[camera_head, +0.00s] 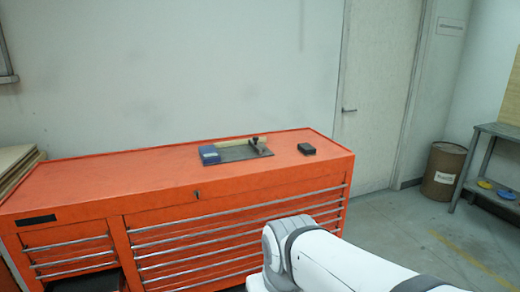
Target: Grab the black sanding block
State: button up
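A small black block (307,149), which looks like the sanding block, lies on the right part of the top of an orange tool chest (120,182). It sits apart from and to the right of a grey board with items on it. My white arm reaches in from the lower right, in front of the chest. My gripper is not in view.
The grey board (236,152) carries a blue block (209,155) and a dark clamp-like part (260,145). The chest top left of it is clear. A brown drum (442,171) and a grey metal table (487,150) stand at right. A closed door (375,110) is behind.

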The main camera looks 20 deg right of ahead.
aim_at(306, 148)
jog(key=z, duration=2.05)
jog(key=i, duration=4.95)
jog(key=u, duration=1.3)
